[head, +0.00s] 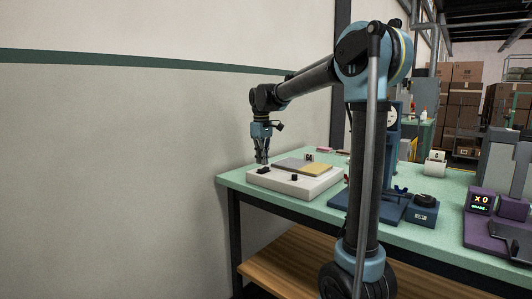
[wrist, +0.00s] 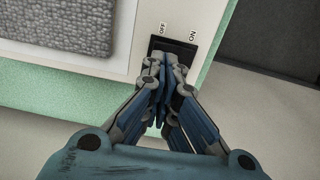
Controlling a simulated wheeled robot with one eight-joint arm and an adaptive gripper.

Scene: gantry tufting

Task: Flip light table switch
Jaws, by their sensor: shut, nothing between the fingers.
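The light table (head: 310,184) is a low white box on the green bench, with a grey pad and a yellow pad on its top. Its black switch (head: 264,170) sits at the near left corner. In the wrist view the switch (wrist: 187,50) lies in the white casing, with small ON and OFF labels beside it. My gripper (head: 263,161) points down with its fingers together and empty. In the wrist view the fingertips (wrist: 164,72) overlap the switch's lower edge and hide part of it. I cannot tell whether they touch it.
To the right on the green bench (head: 440,232) are a blue device (head: 422,212) with a black top and a purple scale (head: 481,229). The wall (head: 120,170) is close on the left.

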